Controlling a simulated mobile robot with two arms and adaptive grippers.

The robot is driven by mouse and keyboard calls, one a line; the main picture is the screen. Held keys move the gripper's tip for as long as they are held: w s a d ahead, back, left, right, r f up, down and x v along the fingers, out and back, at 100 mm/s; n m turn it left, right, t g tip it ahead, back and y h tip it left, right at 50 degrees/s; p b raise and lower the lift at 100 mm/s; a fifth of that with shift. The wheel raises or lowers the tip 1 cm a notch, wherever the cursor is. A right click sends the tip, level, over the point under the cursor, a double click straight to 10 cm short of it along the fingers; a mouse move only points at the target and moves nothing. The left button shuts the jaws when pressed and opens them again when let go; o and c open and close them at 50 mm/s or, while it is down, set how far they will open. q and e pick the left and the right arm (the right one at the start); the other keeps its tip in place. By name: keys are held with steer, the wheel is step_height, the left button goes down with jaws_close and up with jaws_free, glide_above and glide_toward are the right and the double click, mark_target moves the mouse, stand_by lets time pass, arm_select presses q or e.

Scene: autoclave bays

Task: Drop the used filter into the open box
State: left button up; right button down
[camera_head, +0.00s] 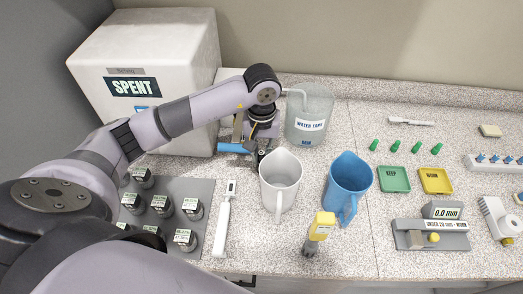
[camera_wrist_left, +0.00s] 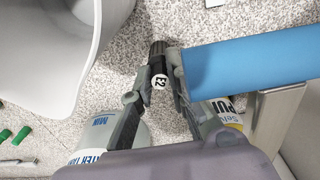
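My left gripper (camera_wrist_left: 160,80) has its two fingers on either side of a small dark cylinder with a white round label reading E2 (camera_wrist_left: 158,82); they look closed on it. I cannot tell whether this is the used filter. In the head view the left gripper (camera_head: 261,147) points down between the white box (camera_head: 190,50) and the water tank (camera_head: 310,105). The white box is marked SPENT; no opening shows on its visible faces. My right gripper is not in view.
A blue bar (camera_wrist_left: 245,62) lies close beside the left fingers. A white jug (camera_head: 281,180) and a blue jug (camera_head: 348,180) stand in front. Labelled vials crowd a grey mat (camera_head: 200,185). A white thermometer-like stick (camera_head: 224,222) and a yellow meter (camera_head: 321,226) are nearer.

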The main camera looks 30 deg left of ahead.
arm_select(q)
steer(key=o, duration=0.5)
steer(key=shift+c, duration=0.2)
steer(key=shift+r, duration=0.1)
